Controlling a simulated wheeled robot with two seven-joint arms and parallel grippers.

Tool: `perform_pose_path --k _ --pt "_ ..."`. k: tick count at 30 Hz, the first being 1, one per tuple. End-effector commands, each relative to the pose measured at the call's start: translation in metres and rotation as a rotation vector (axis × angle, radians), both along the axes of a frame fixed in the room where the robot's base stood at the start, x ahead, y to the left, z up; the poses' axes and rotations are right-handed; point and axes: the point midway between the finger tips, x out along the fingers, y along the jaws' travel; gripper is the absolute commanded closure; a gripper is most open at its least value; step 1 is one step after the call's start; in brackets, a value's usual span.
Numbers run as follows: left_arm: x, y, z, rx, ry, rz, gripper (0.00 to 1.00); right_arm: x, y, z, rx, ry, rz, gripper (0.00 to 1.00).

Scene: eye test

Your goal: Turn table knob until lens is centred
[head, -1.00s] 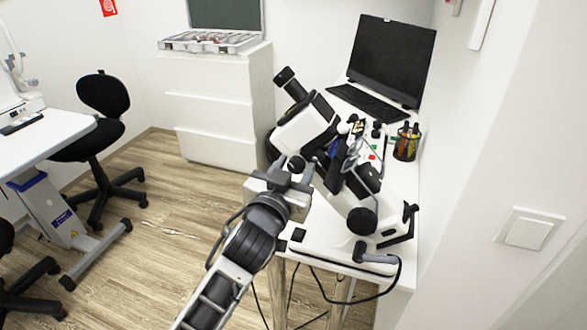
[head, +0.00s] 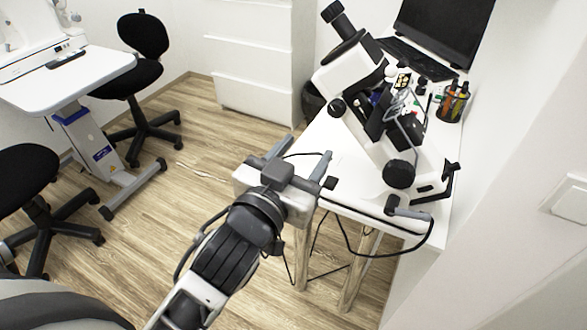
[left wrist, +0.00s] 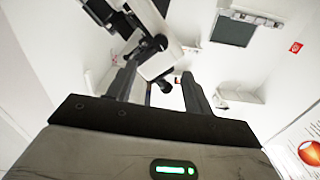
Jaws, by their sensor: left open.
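A white lens-measuring instrument (head: 343,70) with a black eyepiece stands tilted on the white desk (head: 335,150). It has a small black knob (head: 337,107) on its left side and a large black knob (head: 399,174) low at the front. I cannot tell which one is the table knob. The lens is not clear. My left gripper (head: 308,146) is open and empty, in front of the desk's left edge, apart from both knobs. In the left wrist view, the instrument (left wrist: 150,35) shows beyond the open fingers. My right gripper is not in view.
A grey handle on a black cable (head: 408,213) lies at the desk's front. A pen holder (head: 453,103) and laptop (head: 445,30) stand behind. A wall is close on the right.

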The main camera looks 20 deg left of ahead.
Motion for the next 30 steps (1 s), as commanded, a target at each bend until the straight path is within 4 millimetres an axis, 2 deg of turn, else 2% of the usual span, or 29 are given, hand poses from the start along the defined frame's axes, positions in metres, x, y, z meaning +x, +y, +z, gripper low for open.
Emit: perform_pose_path --k 3,7,24,26,29,30 --pt "-0.018 0.0 -0.002 -0.003 0.001 -0.001 0.49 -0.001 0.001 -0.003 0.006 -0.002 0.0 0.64" --pt "-0.027 0.001 0.0 -0.001 0.0 0.0 0.49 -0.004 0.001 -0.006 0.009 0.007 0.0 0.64" --pt "-0.03 0.001 -0.001 0.0 0.002 -0.001 0.49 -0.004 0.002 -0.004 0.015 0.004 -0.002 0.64" --pt "-0.03 -0.001 -0.009 0.0 0.023 -0.009 0.49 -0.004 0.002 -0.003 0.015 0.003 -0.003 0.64" --pt "-0.032 -0.007 -0.047 0.003 0.115 -0.043 0.49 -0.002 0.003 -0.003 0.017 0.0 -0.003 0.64" --pt "-0.035 -0.01 -0.069 0.003 0.168 -0.063 0.49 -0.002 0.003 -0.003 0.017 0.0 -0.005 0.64"
